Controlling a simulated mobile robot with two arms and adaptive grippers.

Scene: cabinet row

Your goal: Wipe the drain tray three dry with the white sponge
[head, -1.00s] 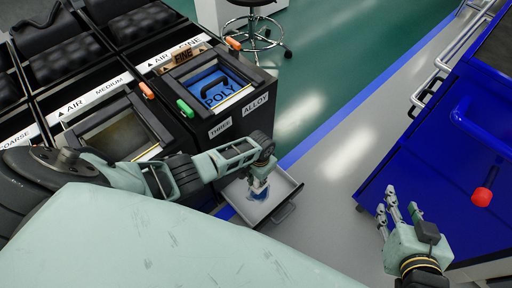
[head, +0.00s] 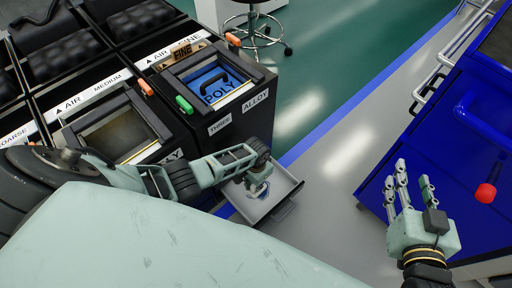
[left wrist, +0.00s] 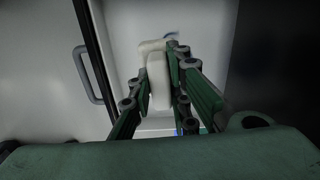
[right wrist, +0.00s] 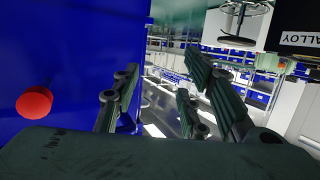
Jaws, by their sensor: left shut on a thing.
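The open drain tray (head: 284,188) is a grey, shallow drawer with a dark handle, low at the foot of the cabinet marked THREE. My left gripper (head: 260,188) reaches down into it. In the left wrist view the fingers (left wrist: 160,85) are shut on the white sponge (left wrist: 154,62), over the tray's pale floor (left wrist: 122,40). I cannot tell whether the sponge touches the floor. A small bluish streak (left wrist: 171,35) shows just beyond the sponge. My right gripper (head: 405,185) is open and empty; its spread fingers (right wrist: 163,85) also show in the right wrist view.
Black cabinets (head: 235,122) with windowed tops, labels and orange and green tabs stand at left. A blue cabinet (head: 450,150) with a red knob (head: 485,193) stands at right, near my right gripper. Grey floor (head: 335,190) lies clear between them. A stool (head: 257,35) stands behind.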

